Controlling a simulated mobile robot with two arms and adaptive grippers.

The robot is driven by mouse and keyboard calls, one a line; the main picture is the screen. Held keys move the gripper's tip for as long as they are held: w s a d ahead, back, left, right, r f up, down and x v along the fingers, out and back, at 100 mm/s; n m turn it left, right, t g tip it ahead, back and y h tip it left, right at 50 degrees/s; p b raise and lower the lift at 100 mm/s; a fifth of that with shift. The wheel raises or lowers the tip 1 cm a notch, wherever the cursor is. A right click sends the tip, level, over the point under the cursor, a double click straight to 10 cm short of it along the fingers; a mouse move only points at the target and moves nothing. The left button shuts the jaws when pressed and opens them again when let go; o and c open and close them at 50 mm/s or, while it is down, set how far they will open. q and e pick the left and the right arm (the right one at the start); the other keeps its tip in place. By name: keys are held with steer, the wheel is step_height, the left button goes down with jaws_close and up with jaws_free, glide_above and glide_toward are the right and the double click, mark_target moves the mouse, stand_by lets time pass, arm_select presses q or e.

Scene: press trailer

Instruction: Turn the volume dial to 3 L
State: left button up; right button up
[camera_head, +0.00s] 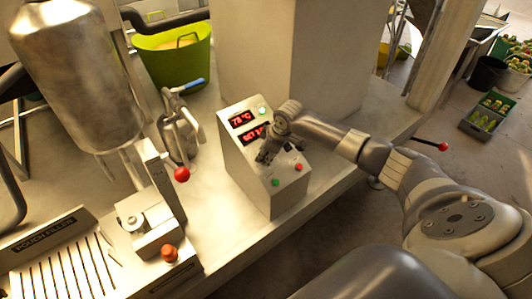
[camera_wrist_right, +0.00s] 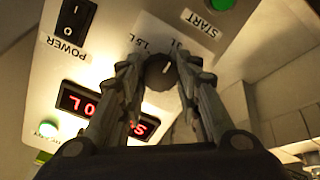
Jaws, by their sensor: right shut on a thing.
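The volume dial (camera_wrist_right: 158,72) is a dark round knob with a pale pointer line, on the sloped front of a cream control box (camera_head: 240,172). The right wrist view shows this panel upside down. A printed "1.5 L" and part of another "L" label show beside the dial; the rest of the scale is hidden by the fingers. My right gripper (camera_head: 266,154) is shut on the dial, one finger on each side of it, as the right wrist view (camera_wrist_right: 160,62) shows. In the head view the gripper hides the dial. My left gripper is not in view.
The box has two red displays (camera_head: 242,118), the upper reading about 78 °C, a green START button (camera_wrist_right: 220,4) and a POWER switch (camera_wrist_right: 75,18). A pouch filler (camera_head: 60,245) and a steel tank (camera_head: 75,70) stand left. A green tub (camera_head: 175,60) is behind.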

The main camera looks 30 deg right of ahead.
steer(key=o, duration=1.1)
steer(key=v, duration=1.2)
